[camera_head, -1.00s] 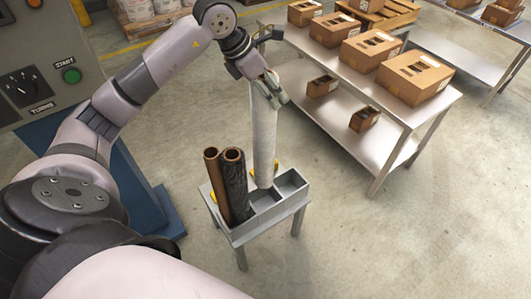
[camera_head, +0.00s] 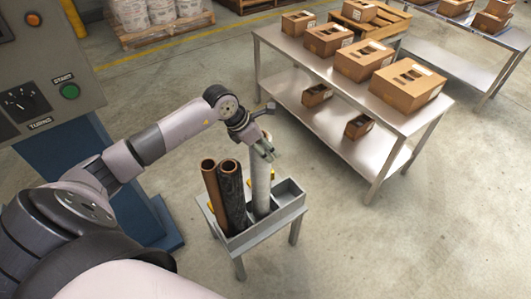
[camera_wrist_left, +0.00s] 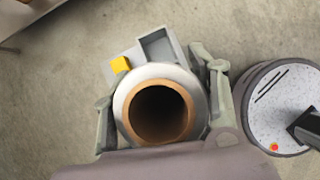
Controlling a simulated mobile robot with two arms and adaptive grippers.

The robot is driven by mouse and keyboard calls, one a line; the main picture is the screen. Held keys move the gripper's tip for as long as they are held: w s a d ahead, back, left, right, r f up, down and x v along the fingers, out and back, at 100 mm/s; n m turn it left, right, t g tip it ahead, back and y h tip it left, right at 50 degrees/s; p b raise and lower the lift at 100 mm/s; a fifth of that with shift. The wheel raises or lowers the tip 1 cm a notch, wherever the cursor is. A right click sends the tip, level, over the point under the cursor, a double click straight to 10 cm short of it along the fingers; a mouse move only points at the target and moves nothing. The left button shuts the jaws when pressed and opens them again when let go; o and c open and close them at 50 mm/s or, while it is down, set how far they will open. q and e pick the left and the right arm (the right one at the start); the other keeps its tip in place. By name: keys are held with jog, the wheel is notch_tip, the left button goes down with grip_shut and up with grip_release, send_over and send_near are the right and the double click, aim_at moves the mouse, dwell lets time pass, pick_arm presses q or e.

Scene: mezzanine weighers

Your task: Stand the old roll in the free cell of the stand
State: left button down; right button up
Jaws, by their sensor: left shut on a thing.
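The old roll (camera_head: 262,185), a long white roll with a brown hollow core, stands about upright in my left gripper (camera_head: 264,152). The gripper is shut on it near its top. The wrist view looks down on the roll's open end (camera_wrist_left: 125,105) between the fingers (camera_wrist_left: 163,108). The grey stand (camera_head: 265,234) is below. The roll's lower end is down in a cell right of the dark roll; whether it touches the floor of that cell is hidden. The cell at the stand's right end (camera_head: 289,190) looks empty. My right gripper is not in view.
A brown tube (camera_head: 211,187) and a dark roll (camera_head: 233,200) stand in the left part of the stand. A metal table (camera_head: 390,115) with cardboard boxes is at the right. A control panel (camera_head: 40,70) is at the left. The floor right of the stand is clear.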

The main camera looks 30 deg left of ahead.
pick_arm(q)
jog(key=shift+f, duration=1.75)
jog(key=c, duration=0.6)
grip_release()
jog(key=shift+s+f, duration=0.1)
jog(key=shift+f, duration=0.05)
jog(key=b+v, duration=0.1)
jog(key=v, duration=1.1)
